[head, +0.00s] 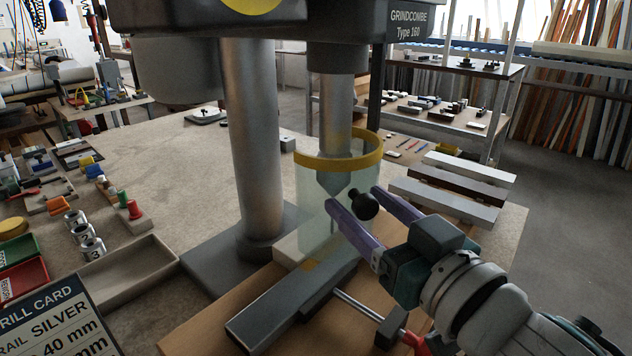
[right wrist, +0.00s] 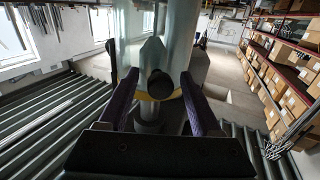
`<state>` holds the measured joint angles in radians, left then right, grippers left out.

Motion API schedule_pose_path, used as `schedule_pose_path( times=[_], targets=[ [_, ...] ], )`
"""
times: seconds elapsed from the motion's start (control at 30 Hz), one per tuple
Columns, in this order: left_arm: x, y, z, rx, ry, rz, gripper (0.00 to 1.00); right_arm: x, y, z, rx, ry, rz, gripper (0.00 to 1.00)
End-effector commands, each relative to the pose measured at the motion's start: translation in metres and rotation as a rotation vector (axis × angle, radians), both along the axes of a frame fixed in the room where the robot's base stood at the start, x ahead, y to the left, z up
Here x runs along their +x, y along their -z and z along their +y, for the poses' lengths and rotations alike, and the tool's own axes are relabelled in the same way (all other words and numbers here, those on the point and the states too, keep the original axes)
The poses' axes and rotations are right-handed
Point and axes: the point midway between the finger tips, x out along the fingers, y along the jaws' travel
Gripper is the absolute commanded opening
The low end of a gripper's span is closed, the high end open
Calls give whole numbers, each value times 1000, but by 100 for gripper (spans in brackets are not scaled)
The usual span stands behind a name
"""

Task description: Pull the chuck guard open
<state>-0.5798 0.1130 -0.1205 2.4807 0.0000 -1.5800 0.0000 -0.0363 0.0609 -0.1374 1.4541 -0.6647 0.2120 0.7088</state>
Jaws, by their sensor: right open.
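The chuck guard (head: 318,205) is a clear cylinder with a yellow top rim, standing around the drill chuck (head: 335,172). A round black knob (head: 365,206) sticks out from its front right side. My right gripper (head: 355,198) is open, with its two purple fingers on either side of the knob. In the right wrist view the knob (right wrist: 160,84) lies between the fingers, with a gap on each side, in front of the clear guard and its yellow rim (right wrist: 160,96). My left gripper is in neither view.
The drill column (head: 255,150) stands left of the guard. A vise with a metal bar (head: 290,300) lies below the guard, its handle (head: 358,305) under my right gripper. Numbered cups, trays and a drill card (head: 55,320) are at left.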

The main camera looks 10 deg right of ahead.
Motion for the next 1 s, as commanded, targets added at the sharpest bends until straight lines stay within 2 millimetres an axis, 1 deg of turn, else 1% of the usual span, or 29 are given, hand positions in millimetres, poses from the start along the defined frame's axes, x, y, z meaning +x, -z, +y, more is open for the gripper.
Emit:
schedule_pose_path(
  times=[0.17,0.27,0.7,0.77,1.0],
  targets=[
    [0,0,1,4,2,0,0,0,0,0,1,0,0,66],
    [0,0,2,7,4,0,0,0,0,0,1,0,0,55],
    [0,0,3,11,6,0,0,0,0,0,1,0,-1,6],
    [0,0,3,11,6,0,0,0,0,0,1,0,-1,0],
    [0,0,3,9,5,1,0,0,0,0,1,-1,-1,0]
  ],
)
